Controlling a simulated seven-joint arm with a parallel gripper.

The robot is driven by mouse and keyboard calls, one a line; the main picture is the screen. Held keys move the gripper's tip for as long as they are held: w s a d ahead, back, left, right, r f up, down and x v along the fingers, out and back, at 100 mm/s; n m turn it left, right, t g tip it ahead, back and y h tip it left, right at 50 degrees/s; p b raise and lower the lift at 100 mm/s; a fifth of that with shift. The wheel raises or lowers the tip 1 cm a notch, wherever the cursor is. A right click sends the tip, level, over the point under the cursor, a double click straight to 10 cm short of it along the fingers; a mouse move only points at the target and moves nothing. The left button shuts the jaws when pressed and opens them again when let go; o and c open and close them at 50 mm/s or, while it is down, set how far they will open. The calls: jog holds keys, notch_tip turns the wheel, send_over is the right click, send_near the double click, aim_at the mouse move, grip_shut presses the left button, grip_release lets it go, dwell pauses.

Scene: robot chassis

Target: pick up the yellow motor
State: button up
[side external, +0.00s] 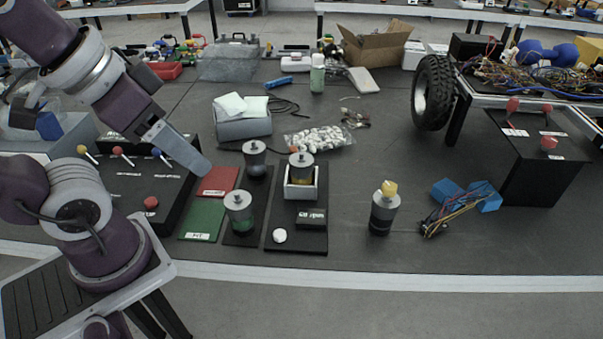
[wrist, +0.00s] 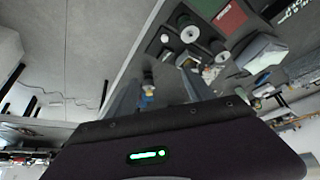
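In the side view, a grey and black motor with a yellow cap (side external: 384,208) stands upright on the dark table, right of the other motors. Another upright motor (side external: 301,168), with a yellowish band, sits in a white holder (side external: 302,190). I cannot tell for certain which is called the yellow motor. My gripper (side external: 198,166) is in the air at the left, above and left of the motors, touching none. In the wrist view its fingers (wrist: 160,80) are spread with nothing held between them. The capped motor appears small and unclear beyond them.
A dark motor (side external: 255,155) and a green-banded motor (side external: 239,210) stand left of the holder. A lever panel (side external: 125,185) is near my arm. Blue blocks with wires (side external: 467,195) lie right of the capped motor. Table between holder and capped motor is clear.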

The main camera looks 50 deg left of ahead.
jog(key=o, duration=0.3)
